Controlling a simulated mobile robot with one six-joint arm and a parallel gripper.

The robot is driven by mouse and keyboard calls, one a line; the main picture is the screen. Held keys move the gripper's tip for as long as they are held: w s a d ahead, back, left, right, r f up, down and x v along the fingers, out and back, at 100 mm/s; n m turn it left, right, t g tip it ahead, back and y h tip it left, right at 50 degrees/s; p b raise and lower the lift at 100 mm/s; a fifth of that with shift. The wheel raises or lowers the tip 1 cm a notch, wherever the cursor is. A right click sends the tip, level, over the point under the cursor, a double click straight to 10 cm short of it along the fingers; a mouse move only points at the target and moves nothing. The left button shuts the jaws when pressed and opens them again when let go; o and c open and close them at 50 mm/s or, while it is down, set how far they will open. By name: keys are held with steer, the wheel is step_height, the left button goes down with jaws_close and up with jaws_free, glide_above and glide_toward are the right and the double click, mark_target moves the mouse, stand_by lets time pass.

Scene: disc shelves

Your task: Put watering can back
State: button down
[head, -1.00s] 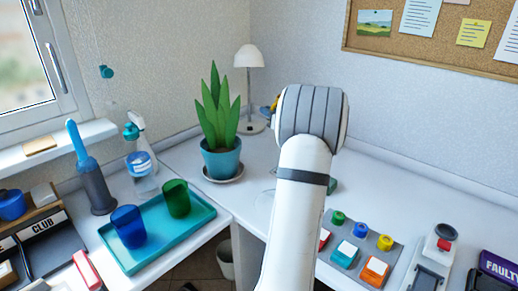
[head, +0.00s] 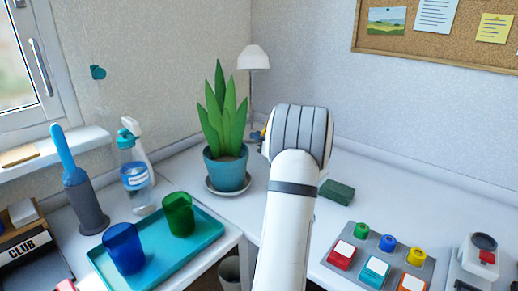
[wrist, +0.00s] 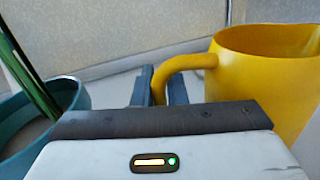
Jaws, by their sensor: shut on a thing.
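A yellow watering can (wrist: 268,75) fills the right of the wrist view, with its curved handle reaching left. My gripper (wrist: 162,88) is shut on that handle, one dark finger on each side of it. The can looks upright; its base is hidden below the wrist housing. In the head view my arm hides the gripper and nearly all of the can. A potted plant in a teal pot (head: 228,172) stands on a saucer left of my arm; its pot also shows in the wrist view (wrist: 72,97), left of the gripper.
A white lamp (head: 253,58) stands behind the plant. A green block (head: 336,191) lies right of my arm, with a button panel (head: 352,237) in front. A teal tray (head: 200,243) with two cups and a spray bottle (head: 135,175) are at left. The right back desk is clear.

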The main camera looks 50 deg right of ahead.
step_height(320, 180, down, 4)
steer(key=shift+r+b, duration=0.1)
steer(key=shift+b, duration=0.3)
steer(key=shift+r, duration=0.1)
steer(key=c, duration=1.5)
jaws_free()
steer(key=shift+o, duration=0.2)
steer(key=s, duration=0.4)
steer(key=s+a+p, duration=0.1)
steer(key=s, duration=0.7)
steer(key=shift+a+p, duration=0.2)
steer(key=shift+p, duration=0.15)
